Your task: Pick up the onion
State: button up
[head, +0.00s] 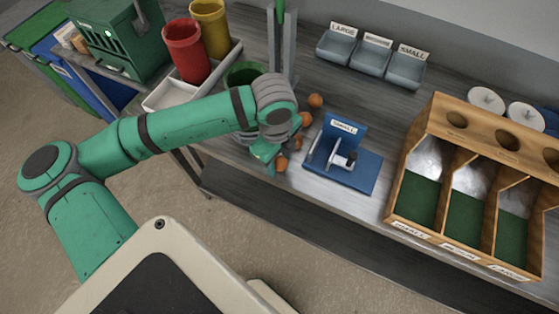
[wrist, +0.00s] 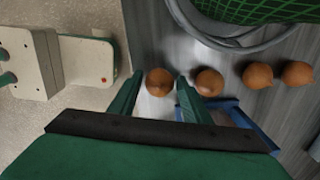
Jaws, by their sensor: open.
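Several round orange-brown onions lie in a loose row on the grey bench. The onion nearest the front edge (head: 281,163) shows between my fingers in the wrist view (wrist: 159,82). A second onion (wrist: 208,82) is just right of my right finger, with two more onions (wrist: 257,75) (wrist: 297,73) further right. My gripper (wrist: 158,88) is open, pointing down, with one finger on each side of the first onion. I cannot tell whether the fingertips are level with it or still above it. In the head view my gripper (head: 268,160) partly hides that onion.
A blue stand with a small label (head: 343,172) is close right of the onions. A green mesh-lined round container (wrist: 250,12) is behind them. A wooden three-bay sorter (head: 395,210) stands right; grey labelled trays (head: 337,48) are at the back. The bench's front edge is close.

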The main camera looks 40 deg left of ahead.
jog(key=c, duration=0.8)
